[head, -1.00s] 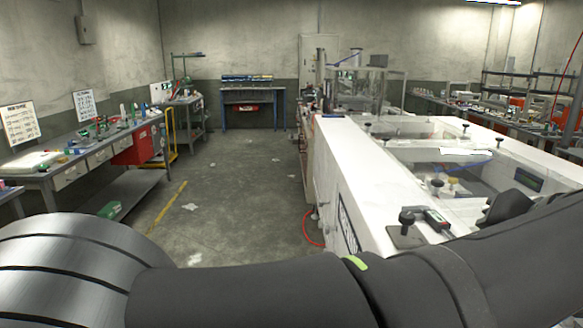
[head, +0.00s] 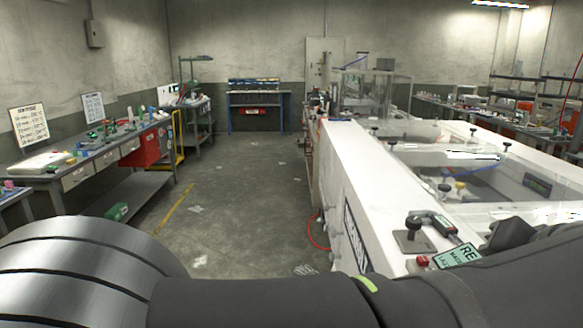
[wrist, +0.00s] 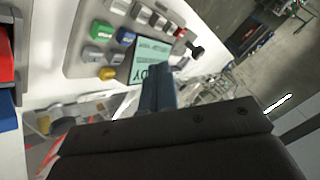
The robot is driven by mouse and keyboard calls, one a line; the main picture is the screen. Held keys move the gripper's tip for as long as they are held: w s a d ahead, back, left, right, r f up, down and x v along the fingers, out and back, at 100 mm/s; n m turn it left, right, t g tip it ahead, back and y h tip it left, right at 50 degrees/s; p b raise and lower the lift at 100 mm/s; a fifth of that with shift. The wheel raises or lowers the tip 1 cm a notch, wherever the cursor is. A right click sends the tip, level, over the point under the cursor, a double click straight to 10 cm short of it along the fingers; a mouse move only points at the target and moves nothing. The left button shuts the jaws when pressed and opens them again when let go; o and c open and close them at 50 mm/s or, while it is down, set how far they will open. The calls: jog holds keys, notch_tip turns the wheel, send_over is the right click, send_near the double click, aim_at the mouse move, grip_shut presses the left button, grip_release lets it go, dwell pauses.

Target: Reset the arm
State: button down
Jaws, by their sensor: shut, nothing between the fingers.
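My gripper (wrist: 158,88) shows in the wrist view, its blue-grey fingers together with nothing between them. It is over or near a grey control panel (wrist: 88,62) with several coloured buttons and a small green display (wrist: 150,52); the fingers overlap the display's lower edge in the picture, and I cannot tell the gap. In the head view my dark arm crosses the bottom edge to the right, and the gripper itself is hidden or out of frame.
A long white machine (head: 345,165) with clear guards fills the right side. A workbench (head: 95,155) with tools and a red box (head: 143,150) runs along the left. A blue-legged table (head: 258,100) stands at the back.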

jog(key=shift+f, duration=0.2)
jog(key=s+r+n+g+h, duration=0.1)
jog(key=s+r+n+g, duration=0.1)
jog(key=s+r+n, duration=0.3)
jog(key=s+r+n+g, duration=0.1)
jog(key=r+n+g, duration=0.15)
jog(key=r, duration=0.35)
jog(key=x, duration=0.9)
jog(key=shift+s+f, duration=0.15)
jog(key=shift+f, duration=0.1)
jog(key=v, duration=1)
jog(key=w+a+f, duration=0.3)
jog(key=w+a, duration=0.1)
jog(key=w, duration=0.3)
jog(key=shift+w, duration=0.25)
jog(key=shift+m, duration=0.25)
